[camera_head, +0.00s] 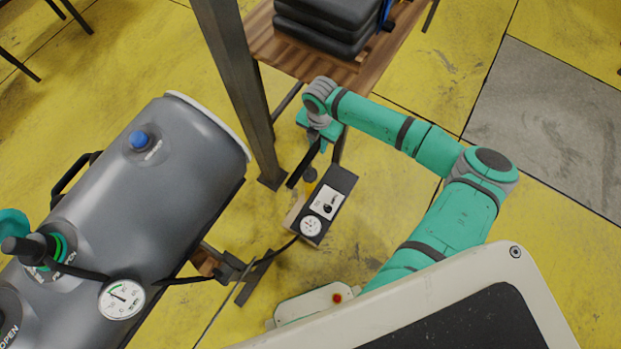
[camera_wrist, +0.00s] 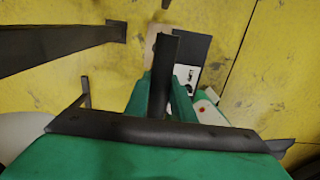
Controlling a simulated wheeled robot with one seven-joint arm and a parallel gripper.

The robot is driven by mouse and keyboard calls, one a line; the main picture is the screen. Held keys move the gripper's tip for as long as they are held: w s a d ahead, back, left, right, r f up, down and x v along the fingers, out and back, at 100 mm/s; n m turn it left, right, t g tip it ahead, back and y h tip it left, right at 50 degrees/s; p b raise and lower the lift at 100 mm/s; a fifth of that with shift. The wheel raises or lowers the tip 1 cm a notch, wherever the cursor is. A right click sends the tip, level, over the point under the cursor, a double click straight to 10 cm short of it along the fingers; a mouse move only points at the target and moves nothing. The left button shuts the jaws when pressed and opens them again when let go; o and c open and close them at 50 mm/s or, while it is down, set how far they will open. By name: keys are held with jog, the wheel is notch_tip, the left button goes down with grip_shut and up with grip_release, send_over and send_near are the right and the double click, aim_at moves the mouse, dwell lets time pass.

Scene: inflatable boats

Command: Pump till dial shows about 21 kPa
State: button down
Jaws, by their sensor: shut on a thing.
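My gripper (camera_head: 322,143) is shut on a dark bar (camera_head: 301,167) above the pump box; the bar looks like the pump's handle. In the wrist view, the dark bar (camera_wrist: 163,75) stands between the green fingers of my gripper (camera_wrist: 163,90). The pump box (camera_head: 342,180) sits low, with a white panel and a round dial (camera_head: 311,226). The grey inflatable tube (camera_head: 170,180) at the left carries a second white dial (camera_head: 122,298) with a green arc and dark needle. Its numbers are too small to read. The fingers partly hide the grip.
A dark post (camera_head: 232,75) stands between the tube and my gripper. A wooden bench (camera_head: 268,45) with stacked black pads (camera_head: 325,22) is behind. A dark hose (camera_head: 270,254) runs from the pump box towards the tube. Yellow floor (camera_head: 400,80) lies open at the right.

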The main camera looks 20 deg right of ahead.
notch_tip(320, 180, up, 14)
notch_tip(320, 180, down, 23)
jog(key=shift+w, duration=0.2)
dwell(1.2)
jog(key=shift+d+r, duration=0.1)
jog(key=shift+d, duration=0.05)
jog(key=c, duration=1.4)
grip_release()
jog(key=shift+s, duration=0.1)
jog(key=shift+o, duration=0.2)
jog(key=shift+r, duration=3.45)
